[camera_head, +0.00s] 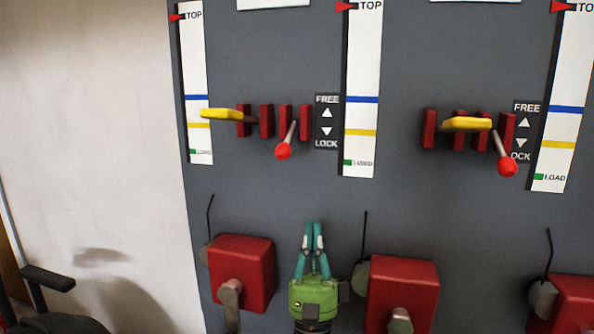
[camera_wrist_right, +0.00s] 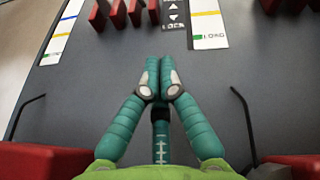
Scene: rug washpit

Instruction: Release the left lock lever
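The left lock lever has a red ball knob (camera_head: 284,151) on a pale shaft and hangs down from a row of red brackets (camera_head: 265,121). Its knob sits about level with LOCK on the FREE/LOCK label (camera_head: 327,121) to its right. My right gripper (camera_head: 314,226), green with teal fingers, is below the lever and slightly right of it. Its fingertips are together and empty. In the right wrist view the fingers (camera_wrist_right: 160,64) meet below the brackets (camera_wrist_right: 118,13); I cannot pick out the knob there. My left gripper is not in view.
A yellow handle (camera_head: 221,114) sticks out left of the brackets. A second lever with a red knob (camera_head: 507,167) is at the right. Red boxes with thin black rods (camera_head: 243,272) (camera_head: 402,291) flank my right gripper. The grey panel between gripper and lever is clear.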

